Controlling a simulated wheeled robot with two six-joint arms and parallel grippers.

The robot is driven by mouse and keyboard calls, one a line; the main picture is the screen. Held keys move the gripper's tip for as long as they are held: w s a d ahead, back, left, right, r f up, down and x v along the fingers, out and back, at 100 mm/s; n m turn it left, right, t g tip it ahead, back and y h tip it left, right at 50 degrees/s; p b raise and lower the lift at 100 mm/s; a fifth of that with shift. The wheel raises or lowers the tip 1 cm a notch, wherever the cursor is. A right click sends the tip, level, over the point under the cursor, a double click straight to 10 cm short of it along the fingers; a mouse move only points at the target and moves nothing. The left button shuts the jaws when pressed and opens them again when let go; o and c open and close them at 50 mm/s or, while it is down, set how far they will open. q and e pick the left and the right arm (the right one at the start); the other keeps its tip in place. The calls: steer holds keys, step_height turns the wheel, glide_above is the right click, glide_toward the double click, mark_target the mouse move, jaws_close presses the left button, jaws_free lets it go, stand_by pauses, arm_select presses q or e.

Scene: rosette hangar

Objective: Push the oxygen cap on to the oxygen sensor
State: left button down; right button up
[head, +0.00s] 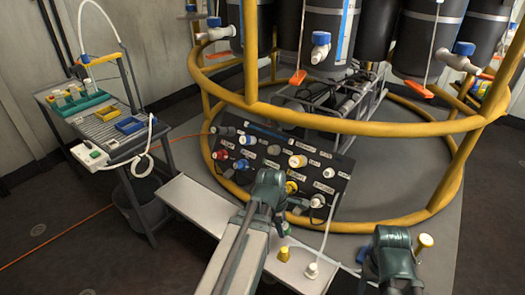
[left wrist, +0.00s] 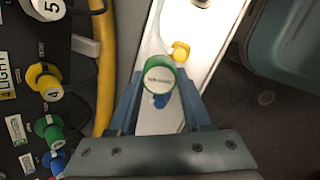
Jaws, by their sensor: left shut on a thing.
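My left gripper (head: 269,184) is over the front of the sensor panel in the head view, its fingers hidden by the wrist. In the left wrist view it (left wrist: 158,92) is shut on a green cap (left wrist: 160,74) with a white labelled top, taken as the oxygen cap. It holds the cap over the white shelf. A green sensor fitting (left wrist: 47,128) is on the panel at left, apart from the cap; its label is too small to read. My right gripper (head: 391,243) is at lower right, its fingers not clear.
The dark sensor panel (head: 262,148) carries several coloured fittings. A yellow cap (head: 283,254) and a white cap (head: 311,270) stand on the white shelf (head: 200,203). A yellow ring rail (head: 350,127) arches above the panel. A side table (head: 105,131) stands at left.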

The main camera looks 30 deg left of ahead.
arm_select(q)
steer(key=w+a+r+n+t+h+p, duration=0.1)
steer(key=w+a+r+n+t, duration=0.2)
steer(key=w+a+r+t, duration=0.45)
steer(key=n+t+y+p, duration=0.1)
steer(key=n+t+y, duration=0.1)
steer(key=n, duration=0.1)
glide_toward(270, 151)
steer(key=shift+s+a+r, duration=0.15)
steer(key=shift+s, duration=0.1)
steer(key=shift+w, duration=0.15)
steer(key=shift+b+x, duration=1.4)
steer(key=shift+x, duration=1.45)
steer(key=shift+w+f, duration=0.25)
steer(key=shift+w, duration=0.1)
steer(key=shift+c, duration=1.3)
jaws_free()
